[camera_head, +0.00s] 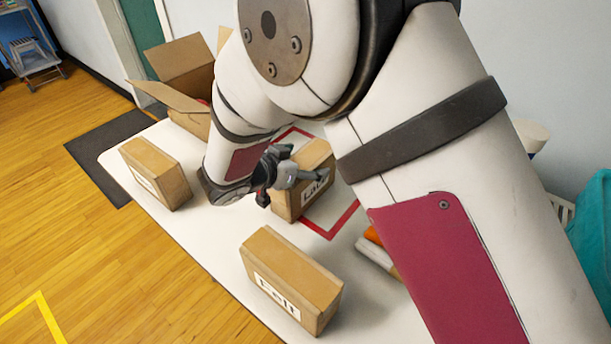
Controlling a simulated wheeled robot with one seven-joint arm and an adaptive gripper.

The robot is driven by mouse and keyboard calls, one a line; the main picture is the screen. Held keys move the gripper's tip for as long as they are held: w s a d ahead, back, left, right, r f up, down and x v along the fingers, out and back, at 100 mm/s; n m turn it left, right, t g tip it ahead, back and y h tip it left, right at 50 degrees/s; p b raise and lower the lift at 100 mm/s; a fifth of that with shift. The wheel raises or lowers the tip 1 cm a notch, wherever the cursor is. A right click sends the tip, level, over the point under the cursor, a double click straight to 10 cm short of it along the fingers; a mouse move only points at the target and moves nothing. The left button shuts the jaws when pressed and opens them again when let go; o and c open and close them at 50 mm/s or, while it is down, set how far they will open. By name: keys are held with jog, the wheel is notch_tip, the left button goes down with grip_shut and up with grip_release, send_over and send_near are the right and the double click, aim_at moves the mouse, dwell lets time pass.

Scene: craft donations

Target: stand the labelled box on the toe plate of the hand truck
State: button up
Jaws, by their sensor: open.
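A brown cardboard box (318,155) with a white label, partly reading "La", stands upright on the white table, inside or over a red taped outline. My gripper (291,186) is open at this box's near left side and overlaps it in the picture; I cannot tell whether its fingers touch the box. Part of the label is hidden by the gripper. A second labelled box (290,272), marked with a word like "Felt", stands nearer on the table. A third box (156,172) with a small, unreadable label stands at the left. I cannot make out the hand truck.
An open carton (178,60) stands at the table's back left. Orange and white items (374,252) lie right of the red outline (346,219), partly behind my arm. My arm hides the right side.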

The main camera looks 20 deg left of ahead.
grip_shut()
jog(key=shift+r, duration=0.1)
